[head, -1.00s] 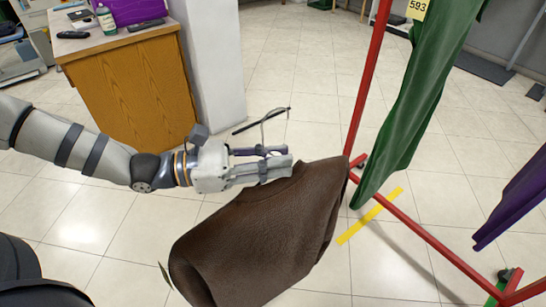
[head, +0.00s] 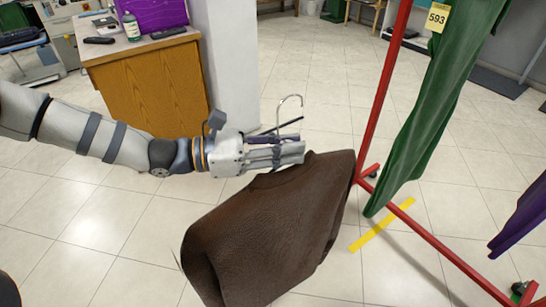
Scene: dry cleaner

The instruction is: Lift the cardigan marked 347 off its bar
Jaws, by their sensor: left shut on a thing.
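A dark brown garment (head: 265,235) hangs from a hanger whose wire hook (head: 289,108) rises above my left gripper (head: 300,149). My left gripper is shut on the hanger at the garment's top, with the hook sticking up free of any bar. The garment hangs tilted in the air, left of the red rack (head: 384,90). No tag reading 347 can be read on it. My right gripper is not in view.
A green garment (head: 440,100) with a yellow 593 tag (head: 437,18) hangs at the rack, and a purple garment (head: 522,218) is at the right edge. A wooden counter (head: 150,90) stands at the back left beside a white pillar (head: 226,60). Yellow tape (head: 383,226) marks the open tiled floor.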

